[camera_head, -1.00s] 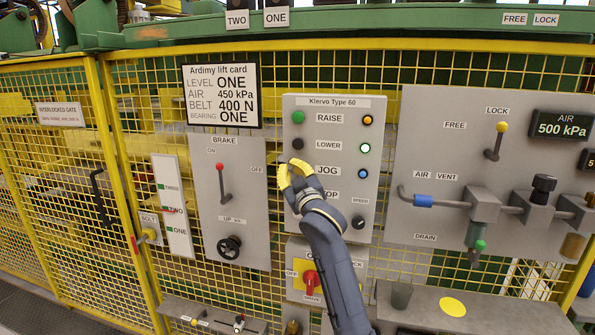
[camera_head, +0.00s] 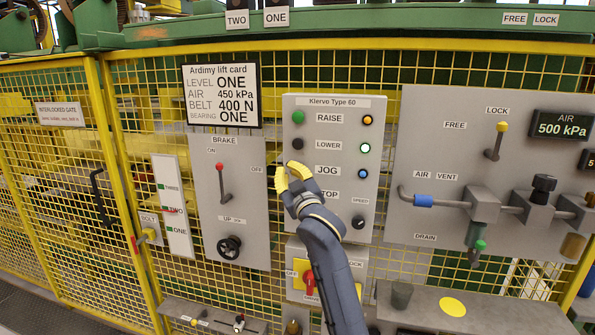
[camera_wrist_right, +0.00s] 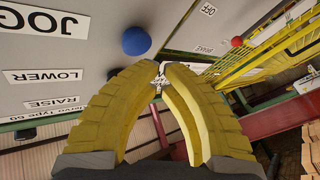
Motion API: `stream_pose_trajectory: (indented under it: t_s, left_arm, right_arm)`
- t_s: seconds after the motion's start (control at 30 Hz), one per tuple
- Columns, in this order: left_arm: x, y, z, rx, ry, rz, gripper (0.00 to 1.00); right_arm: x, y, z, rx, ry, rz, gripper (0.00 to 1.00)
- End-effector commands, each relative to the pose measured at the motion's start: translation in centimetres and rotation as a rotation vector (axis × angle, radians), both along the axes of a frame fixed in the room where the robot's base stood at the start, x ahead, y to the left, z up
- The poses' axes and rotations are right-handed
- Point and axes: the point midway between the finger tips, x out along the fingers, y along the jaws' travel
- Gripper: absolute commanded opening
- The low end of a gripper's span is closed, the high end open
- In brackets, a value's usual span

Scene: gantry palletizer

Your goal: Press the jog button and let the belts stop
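The control panel (camera_head: 335,105) carries RAISE, LOWER, JOG and STOP labels. The blue jog button (camera_wrist_right: 136,41) shows in the wrist view beside its JOG label (camera_wrist_right: 57,23); in the head view my right gripper hides it. My right gripper (camera_head: 285,167) is in front of the panel's left edge, left of the JOG label (camera_head: 327,171). In the wrist view its yellow fingertips (camera_wrist_right: 160,68) nearly meet, with nothing held, and appear just below and right of the blue button. I cannot see contact with it. My left gripper is not in view.
The lamp beside LOWER (camera_head: 364,148) glows green-white. A black button (camera_head: 297,144) and green button (camera_head: 298,117) sit above my gripper. The brake panel (camera_head: 240,240) with its red lever (camera_head: 224,184) is to the left. Yellow mesh fencing (camera_head: 60,200) surrounds the panels.

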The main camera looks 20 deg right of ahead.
Motion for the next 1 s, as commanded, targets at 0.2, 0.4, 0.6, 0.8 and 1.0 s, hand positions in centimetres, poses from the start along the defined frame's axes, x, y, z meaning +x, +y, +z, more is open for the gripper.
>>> stream_pose_trajectory:
  t_s: [0.2, 0.4, 0.6, 0.8, 1.0]
  left_arm:
    - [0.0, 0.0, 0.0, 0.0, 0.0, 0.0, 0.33]
    - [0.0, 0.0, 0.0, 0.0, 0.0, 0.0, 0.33]
    - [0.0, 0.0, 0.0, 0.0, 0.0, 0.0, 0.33]
    - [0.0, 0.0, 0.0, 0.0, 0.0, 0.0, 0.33]
    - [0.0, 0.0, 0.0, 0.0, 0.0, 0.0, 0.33]
  right_arm:
    - [-1.6, 1.0, 0.0, 0.001, -0.001, 0.002, 0.0]
    - [-2.9, 2.0, 0.0, 0.0, -0.001, 0.002, 0.0]
    - [-3.8, 2.4, 0.0, 0.0, -0.001, 0.0, 0.0]
    - [-3.9, 2.5, 0.0, 0.0, 0.0, 0.0, 0.0]
    - [-3.9, 2.5, 0.0, 0.0, -0.001, 0.0, 0.0]
